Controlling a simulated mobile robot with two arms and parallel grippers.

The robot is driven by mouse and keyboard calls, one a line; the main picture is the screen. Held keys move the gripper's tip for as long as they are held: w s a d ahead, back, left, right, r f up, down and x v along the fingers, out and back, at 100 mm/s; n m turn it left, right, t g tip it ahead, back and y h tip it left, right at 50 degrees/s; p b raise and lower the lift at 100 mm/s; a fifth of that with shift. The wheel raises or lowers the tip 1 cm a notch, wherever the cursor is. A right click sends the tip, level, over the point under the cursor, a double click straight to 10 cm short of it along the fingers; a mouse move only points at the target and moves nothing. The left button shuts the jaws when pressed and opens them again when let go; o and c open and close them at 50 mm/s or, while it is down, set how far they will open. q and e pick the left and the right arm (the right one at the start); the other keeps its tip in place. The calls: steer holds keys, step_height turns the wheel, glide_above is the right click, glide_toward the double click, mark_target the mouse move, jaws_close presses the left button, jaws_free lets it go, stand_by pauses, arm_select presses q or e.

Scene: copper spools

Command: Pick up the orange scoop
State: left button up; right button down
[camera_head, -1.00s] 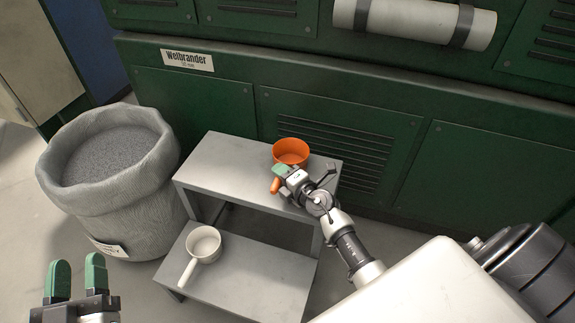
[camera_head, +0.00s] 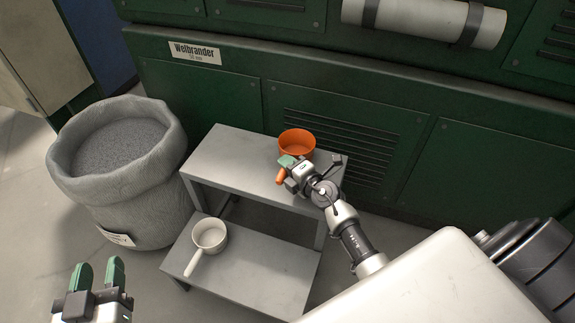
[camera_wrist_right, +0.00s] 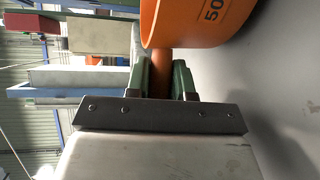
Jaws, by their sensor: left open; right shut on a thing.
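The orange scoop (camera_head: 297,143) is at the right end of the upper step of a grey two-step stand, its handle toward the front. My right gripper (camera_head: 287,167) is shut on its handle. In the right wrist view the orange handle (camera_wrist_right: 161,72) sits between the two green fingers (camera_wrist_right: 162,80), with the scoop's bowl (camera_wrist_right: 190,22) beyond them. I cannot tell whether the bowl touches the step. My left gripper (camera_head: 97,274) is open and empty at the lower left, away from the stand.
A white scoop (camera_head: 209,236) rests on the lower step (camera_head: 262,270) of the stand. A large grey sack (camera_head: 160,185) of granules stands left of the stand. A green cabinet (camera_head: 385,115) closes off the back. The left part of the upper step (camera_head: 220,155) is clear.

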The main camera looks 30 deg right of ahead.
mark_target(295, 157)
step_height(295, 157, up, 3)
steer(key=shift+f+p, duration=0.1)
steer(key=shift+p, duration=0.95)
steer(key=shift+s+d+r+p, duration=0.55)
steer(key=shift+s+d+r, duration=0.15)
steer(key=shift+d, duration=0.1)
arm_select(q)
steer(key=s+a+f+g+y+p, duration=0.3)
steer(key=s+a+f+g, duration=0.2)
steer(key=s+g, duration=0.8)
steer(key=shift+a+f+n+y, duration=0.2)
steer(key=shift+f+n+y, duration=0.1)
steer(key=shift+f, duration=1.1)
arm_select(e)
steer(key=s+d+r, duration=0.5)
steer(key=s+d, duration=0.1)
steer(key=d, duration=0.1)
steer(key=shift+d+r, duration=0.15)
steer(key=shift+r, duration=0.05)
steer(key=shift+s, duration=0.1)
steer(key=c, duration=1.5)
jaws_free()
arm_select(q)
steer(key=shift+w, duration=0.1)
arm_select(e)
jaws_close()
